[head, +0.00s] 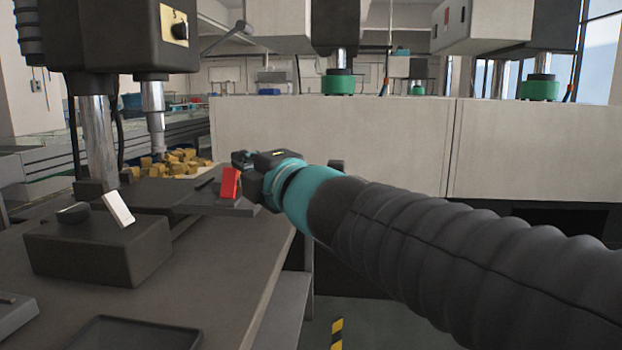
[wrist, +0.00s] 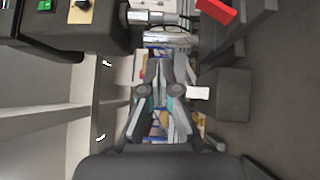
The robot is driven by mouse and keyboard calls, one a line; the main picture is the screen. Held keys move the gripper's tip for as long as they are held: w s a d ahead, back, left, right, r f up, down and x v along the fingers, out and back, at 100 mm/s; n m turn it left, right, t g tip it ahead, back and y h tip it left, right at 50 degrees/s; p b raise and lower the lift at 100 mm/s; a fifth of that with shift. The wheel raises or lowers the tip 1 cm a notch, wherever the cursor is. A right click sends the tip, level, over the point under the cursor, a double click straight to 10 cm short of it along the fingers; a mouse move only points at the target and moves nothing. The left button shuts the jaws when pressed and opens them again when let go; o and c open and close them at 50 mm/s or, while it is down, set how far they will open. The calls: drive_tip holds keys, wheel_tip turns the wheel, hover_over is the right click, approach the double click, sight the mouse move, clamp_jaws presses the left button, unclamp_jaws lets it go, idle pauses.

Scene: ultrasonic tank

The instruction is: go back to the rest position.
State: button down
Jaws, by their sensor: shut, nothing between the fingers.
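My gripper (head: 243,162) is at the end of my arm, which reaches in from the right in the head view. It is over the right side of the grey bench (head: 200,275), close to a red block (head: 230,184), which is partly behind it. I cannot tell whether they touch. In the wrist view my gripper (wrist: 164,60) shows its fingers together with nothing between them. The red block also shows at the top of the wrist view (wrist: 215,9), apart from the fingers.
A black box (head: 90,255) with a tilted white plate (head: 118,208) stands on the bench. A dark press-like machine (head: 125,40) rises at the left. Yellowish pieces (head: 180,162) lie behind. Pale cabinets (head: 330,135) block the back. Floor shows at the bottom middle.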

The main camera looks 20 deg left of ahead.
drive_tip(key=w+d+f+m+h, duration=0.2)
drive_tip(key=d+f+m+h, duration=0.8)
drive_tip(key=d+f+m, duration=0.7)
drive_tip(key=s+d+f+m+g+h, duration=0.2)
drive_tip(key=s+d+f+m, duration=0.4)
drive_tip(key=d, duration=0.5)
drive_tip(key=s+d+f+m+g+h, duration=0.3)
drive_tip(key=s+d+f+m, duration=0.3)
drive_tip(key=s+d+f, duration=0.3)
drive_tip(key=s+d, duration=0.2)
drive_tip(key=d, duration=0.1)
drive_tip(key=shift+d+f+m, duration=0.25)
drive_tip(key=shift+m, duration=0.05)
drive_tip(key=shift+s, duration=0.1)
